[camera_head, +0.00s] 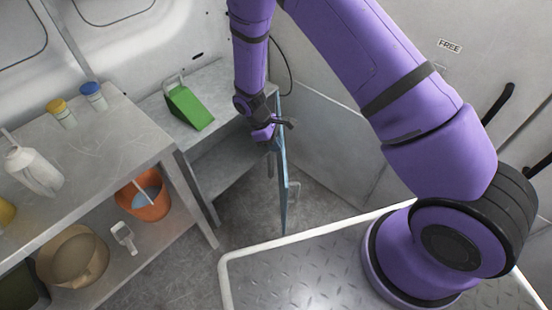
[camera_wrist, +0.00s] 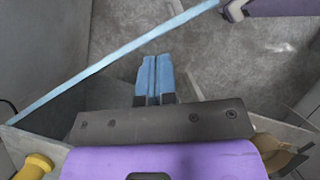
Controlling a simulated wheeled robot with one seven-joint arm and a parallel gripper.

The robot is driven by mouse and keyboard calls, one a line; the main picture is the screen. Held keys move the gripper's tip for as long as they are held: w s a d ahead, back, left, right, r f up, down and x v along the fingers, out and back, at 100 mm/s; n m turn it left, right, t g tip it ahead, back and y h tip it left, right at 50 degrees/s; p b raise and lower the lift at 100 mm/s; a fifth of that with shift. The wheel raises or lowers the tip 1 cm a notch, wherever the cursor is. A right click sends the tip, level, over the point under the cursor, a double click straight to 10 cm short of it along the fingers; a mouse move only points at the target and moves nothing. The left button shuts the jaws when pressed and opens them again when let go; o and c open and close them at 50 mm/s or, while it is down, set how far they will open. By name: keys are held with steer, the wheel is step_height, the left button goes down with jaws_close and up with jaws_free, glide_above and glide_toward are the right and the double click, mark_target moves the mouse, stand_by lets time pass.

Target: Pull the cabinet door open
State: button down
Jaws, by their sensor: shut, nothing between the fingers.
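The cabinet door (camera_head: 283,185) is a thin blue panel standing swung out from the cabinet (camera_head: 225,155), seen almost edge-on in the head view. A small handle shows on its right face. In the wrist view the door's edge (camera_wrist: 120,55) is a light blue strip running diagonally above the fingers. My gripper (camera_head: 271,146) is by the upper part of the door, on its cabinet side. In the wrist view its blue fingertips (camera_wrist: 154,62) are together and empty, with a gap between them and the door edge. Contact elsewhere is hidden.
A green wedge-shaped object (camera_head: 190,108) is on the cabinet top. A workbench (camera_head: 110,130) at left holds bottles, with an orange bucket (camera_head: 143,195) and a brown basket (camera_head: 72,255) below. A white-railed platform (camera_head: 300,270) is in front. Grey floor is clear around the door.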

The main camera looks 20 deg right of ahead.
steer(key=a+r+n+t, duration=0.2)
steer(key=a+n, duration=0.1)
steer(key=a, duration=0.3)
steer(key=d+r+x, duration=0.1)
steer(key=d+x, duration=0.1)
steer(key=x, duration=0.9)
steer(key=shift+d+f+n, duration=0.15)
steer(key=shift+d+n, duration=0.15)
steer(key=shift+d, duration=0.1)
